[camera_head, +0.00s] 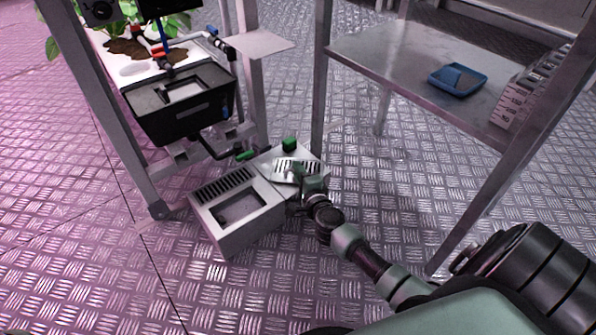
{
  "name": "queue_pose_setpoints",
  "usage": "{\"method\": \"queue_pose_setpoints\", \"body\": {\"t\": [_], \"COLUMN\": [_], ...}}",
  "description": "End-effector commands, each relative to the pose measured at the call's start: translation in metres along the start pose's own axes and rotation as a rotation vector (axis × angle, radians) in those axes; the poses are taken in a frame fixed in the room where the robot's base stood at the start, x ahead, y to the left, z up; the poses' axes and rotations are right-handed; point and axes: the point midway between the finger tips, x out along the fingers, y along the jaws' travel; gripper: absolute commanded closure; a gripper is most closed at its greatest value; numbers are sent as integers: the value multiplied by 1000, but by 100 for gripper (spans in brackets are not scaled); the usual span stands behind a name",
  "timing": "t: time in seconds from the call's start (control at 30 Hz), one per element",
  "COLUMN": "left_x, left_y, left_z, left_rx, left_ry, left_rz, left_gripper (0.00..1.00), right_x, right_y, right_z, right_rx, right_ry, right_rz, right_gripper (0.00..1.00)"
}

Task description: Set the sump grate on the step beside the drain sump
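The drain sump (260,227) is a grey metal box on the floor, with an open rectangular hole in its top and a slotted strip along its back left. The step (268,158) is a lower-looking metal surface beside the sump, on its back right side. The sump grate (284,166), a pale plate with dark slots, is at the step, over its top. My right gripper (300,180) is at the grate's near edge and overlaps it. Its fingertips are too small to show whether they grip the grate, or whether the grate rests fully on the step. My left gripper is not in view.
A small green object (289,144) stands at the step's back corner. A black tank (185,118) hangs on a metal rack behind the sump. At right, a metal shelf (385,55) holds a blue tray (457,80). The patterned floor in front is clear.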

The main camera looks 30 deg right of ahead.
Motion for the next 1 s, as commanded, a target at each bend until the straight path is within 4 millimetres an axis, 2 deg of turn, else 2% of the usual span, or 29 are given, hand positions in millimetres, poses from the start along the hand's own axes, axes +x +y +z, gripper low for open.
{"method": "queue_pose_setpoints", "body": {"t": [0.03,0.07,0.1,0.37,0.47,0.8,1.0], "left_x": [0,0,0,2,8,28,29], "left_y": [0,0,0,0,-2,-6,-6], "left_z": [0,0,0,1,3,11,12], "left_rx": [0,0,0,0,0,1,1], "left_ry": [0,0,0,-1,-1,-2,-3], "left_rz": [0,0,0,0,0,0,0], "left_gripper": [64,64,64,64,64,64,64], "right_x": [0,0,0,0,-11,-65,-76], "right_y": [0,0,0,-3,-3,-3,-2], "right_z": [0,0,0,0,1,1,0], "right_rx": [1,1,1,0,2,1,1], "right_ry": [0,0,0,0,0,0,0], "right_rz": [0,0,0,0,4,3,1], "right_gripper": [79,71,69,69,69,69,69]}}
